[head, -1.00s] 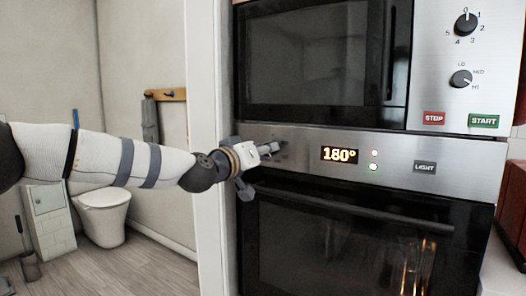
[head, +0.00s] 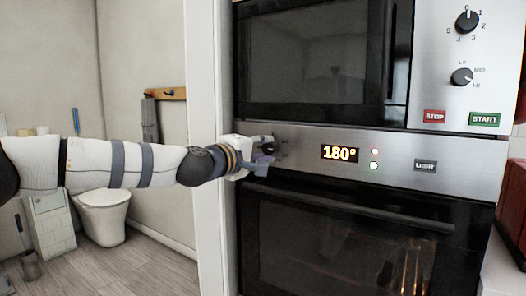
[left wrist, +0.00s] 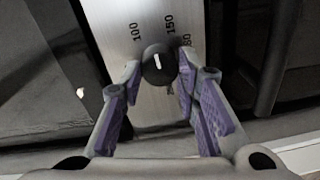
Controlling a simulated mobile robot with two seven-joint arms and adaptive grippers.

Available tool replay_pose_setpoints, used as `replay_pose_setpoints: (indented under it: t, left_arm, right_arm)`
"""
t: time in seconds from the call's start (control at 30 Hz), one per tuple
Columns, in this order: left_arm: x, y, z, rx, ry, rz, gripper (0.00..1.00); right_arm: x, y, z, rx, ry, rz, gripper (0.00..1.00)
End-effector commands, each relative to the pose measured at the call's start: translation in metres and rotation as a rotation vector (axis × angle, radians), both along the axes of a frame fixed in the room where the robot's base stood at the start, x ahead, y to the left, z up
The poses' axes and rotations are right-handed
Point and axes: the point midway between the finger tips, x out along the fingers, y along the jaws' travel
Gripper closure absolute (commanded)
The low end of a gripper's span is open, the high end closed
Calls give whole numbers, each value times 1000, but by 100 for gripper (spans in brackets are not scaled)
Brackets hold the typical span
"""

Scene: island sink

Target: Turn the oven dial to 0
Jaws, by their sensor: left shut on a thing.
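The oven dial (left wrist: 157,66) is a dark round knob with a white mark, on the oven's silver panel (head: 300,140). In the left wrist view the mark points up, between the printed 100 and 150. My left gripper (head: 268,151) is at the left end of that panel and hides most of the dial in the head view. In the left wrist view its two purple-padded fingers (left wrist: 159,72) are closed on the dial from both sides. The oven display (head: 340,154) reads 180°. My right gripper is not in view.
The oven door handle (head: 340,204) runs just below the panel. The LIGHT button (head: 425,167) is to the right. Above is another appliance (head: 312,60) with two dials and STOP and START buttons. A white door frame (head: 205,120) stands left of the oven.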

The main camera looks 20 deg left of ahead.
Motion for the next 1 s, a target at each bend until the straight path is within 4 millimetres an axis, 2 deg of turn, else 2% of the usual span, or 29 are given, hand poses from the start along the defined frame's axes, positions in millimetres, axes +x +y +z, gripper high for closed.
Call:
replay_pose_setpoints:
  t: [1.0]
  left_arm:
    - [1,0,-5,-930,254,-2,98]
  right_arm:
    - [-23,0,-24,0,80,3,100]
